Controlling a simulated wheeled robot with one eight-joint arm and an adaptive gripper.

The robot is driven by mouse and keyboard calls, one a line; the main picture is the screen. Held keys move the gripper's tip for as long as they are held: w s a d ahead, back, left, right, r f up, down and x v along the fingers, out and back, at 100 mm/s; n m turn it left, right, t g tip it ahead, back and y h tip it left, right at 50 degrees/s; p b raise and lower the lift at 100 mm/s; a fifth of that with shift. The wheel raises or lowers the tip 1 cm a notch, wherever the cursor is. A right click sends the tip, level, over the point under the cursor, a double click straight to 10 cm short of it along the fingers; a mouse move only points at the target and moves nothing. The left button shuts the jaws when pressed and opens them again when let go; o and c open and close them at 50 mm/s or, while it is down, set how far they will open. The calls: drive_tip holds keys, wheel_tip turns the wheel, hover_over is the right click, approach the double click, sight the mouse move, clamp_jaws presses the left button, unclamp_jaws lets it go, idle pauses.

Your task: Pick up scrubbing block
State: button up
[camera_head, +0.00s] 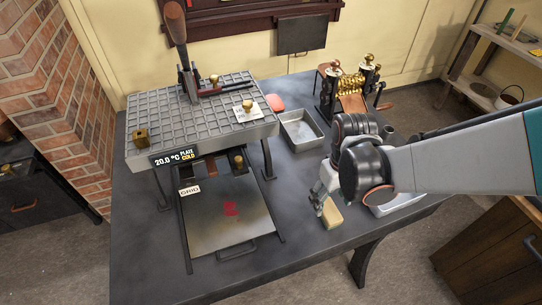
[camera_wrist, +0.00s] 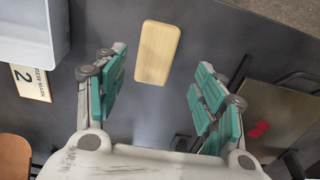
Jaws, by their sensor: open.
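The scrubbing block, a pale yellow-tan rounded rectangular block (camera_wrist: 157,52), lies flat on the dark table top in the wrist view. In the head view the block (camera_head: 332,214) lies near the table's front right, just below my gripper (camera_head: 322,192). In the wrist view my gripper (camera_wrist: 162,65) is open, with its green-padded fingers spread wide to either side of the block and nothing held. The block appears between and beyond the fingertips. My arm hides part of the table around it in the head view.
A grey grid-topped stand (camera_head: 195,115) with a lower plate (camera_head: 228,215) fills the table's left. A metal tray (camera_head: 301,131) and a roller device (camera_head: 350,88) stand behind my gripper. A light grey tray (camera_wrist: 28,30) and a numbered label (camera_wrist: 31,82) are left in the wrist view.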

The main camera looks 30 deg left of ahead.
sight(330, 209)
drive_tip(key=shift+w+d+f+b, duration=0.15)
drive_tip(key=shift+f+b, duration=0.55)
drive_tip(key=shift+f, duration=1)
drive_tip(key=shift+w+d+f+b, duration=0.1)
drive_tip(key=shift+f+b, duration=0.6)
drive_tip(key=shift+f, duration=0.95)
drive_tip(key=shift+r, duration=0.1)
drive_tip(key=c, duration=1.3)
drive_tip(key=shift+r, duration=0.1)
wheel_tip(330, 209, up, 20)
drive_tip(key=p, duration=1.3)
drive_tip(key=shift+p, duration=0.3)
drive_tip(key=o, duration=0.4)
drive_tip(key=shift+c, duration=0.7)
drive_tip(key=shift+f, duration=0.25)
